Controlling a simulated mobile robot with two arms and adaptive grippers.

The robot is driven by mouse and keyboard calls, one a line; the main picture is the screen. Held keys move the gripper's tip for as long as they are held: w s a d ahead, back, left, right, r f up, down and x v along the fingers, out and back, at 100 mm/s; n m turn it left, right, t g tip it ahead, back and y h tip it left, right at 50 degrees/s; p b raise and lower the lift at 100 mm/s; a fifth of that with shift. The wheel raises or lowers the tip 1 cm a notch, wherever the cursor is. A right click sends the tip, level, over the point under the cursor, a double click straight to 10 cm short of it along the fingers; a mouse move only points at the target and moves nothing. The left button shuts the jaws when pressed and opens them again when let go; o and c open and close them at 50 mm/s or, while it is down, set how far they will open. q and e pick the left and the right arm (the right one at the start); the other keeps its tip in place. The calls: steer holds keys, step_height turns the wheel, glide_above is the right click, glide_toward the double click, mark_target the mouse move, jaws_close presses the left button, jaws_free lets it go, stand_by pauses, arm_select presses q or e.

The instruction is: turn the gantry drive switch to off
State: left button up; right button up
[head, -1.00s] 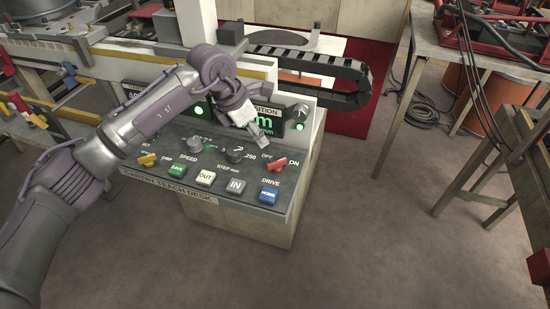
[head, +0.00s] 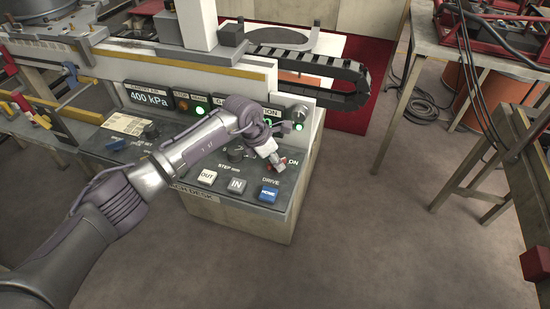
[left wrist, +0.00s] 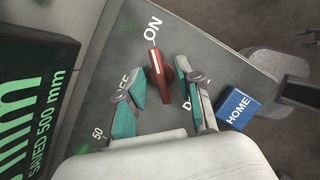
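The red drive switch (left wrist: 158,76) sits on the grey teach desk, its handle pointing toward the ON label (left wrist: 153,30) in the left wrist view. The OFF label is partly hidden by a finger. In the head view the switch (head: 283,168) is mostly covered by my gripper. My left gripper (left wrist: 162,84) is open, with one teal-padded finger on each side of the switch handle; I cannot tell whether either pad touches it. In the head view the left gripper (head: 274,160) is over the right end of the desk. My right gripper is in neither view.
A knob (head: 235,155) stands left of the gripper. Upright displays (head: 149,99) line the back. Open floor lies right of the desk.

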arm_select(q)
jaws_close()
